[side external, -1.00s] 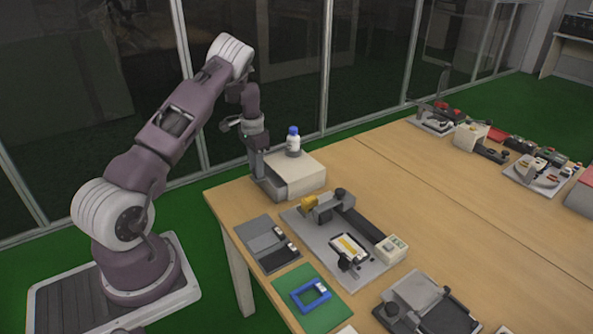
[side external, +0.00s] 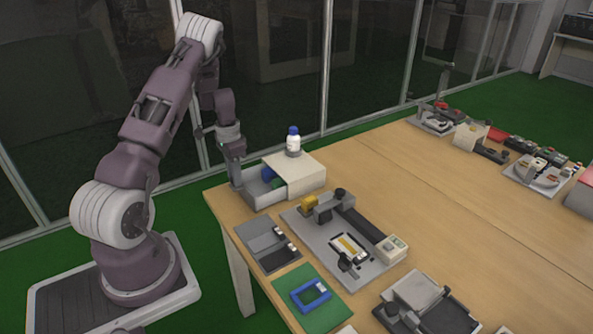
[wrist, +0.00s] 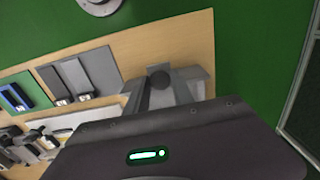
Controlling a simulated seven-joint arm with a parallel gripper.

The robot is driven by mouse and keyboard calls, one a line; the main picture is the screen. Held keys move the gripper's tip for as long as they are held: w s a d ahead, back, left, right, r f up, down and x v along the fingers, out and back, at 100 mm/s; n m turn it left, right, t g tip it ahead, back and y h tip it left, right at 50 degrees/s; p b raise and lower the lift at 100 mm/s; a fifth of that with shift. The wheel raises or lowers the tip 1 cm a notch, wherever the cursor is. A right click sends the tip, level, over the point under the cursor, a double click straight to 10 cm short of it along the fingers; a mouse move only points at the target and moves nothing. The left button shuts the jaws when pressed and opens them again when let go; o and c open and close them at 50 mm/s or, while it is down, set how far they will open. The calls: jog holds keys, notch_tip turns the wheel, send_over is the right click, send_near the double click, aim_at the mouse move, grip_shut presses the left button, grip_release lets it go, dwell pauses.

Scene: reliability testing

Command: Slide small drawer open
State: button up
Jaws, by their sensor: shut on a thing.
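The small drawer (side external: 258,194) stands out to the left from its white cabinet (side external: 306,178) near the table's left end in the side external view. Blue and green things (side external: 272,178) show inside it. My gripper (side external: 236,184) is at the drawer's outer front end and is shut on it, seemingly at the handle. The exact contact is too small to make out. In the wrist view a grey part of the drawer front (wrist: 180,92) shows beyond my gripper's dark body, which hides the fingertips.
A white bottle with a blue cap (side external: 293,142) stands on the cabinet. A grey plate (side external: 267,244), a test fixture (side external: 345,240) and a green mat with a blue frame (side external: 310,297) lie nearer the camera. The table's left edge is close to my gripper.

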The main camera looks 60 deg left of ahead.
jog(key=o, duration=0.7)
jog(key=shift+r, duration=2.55)
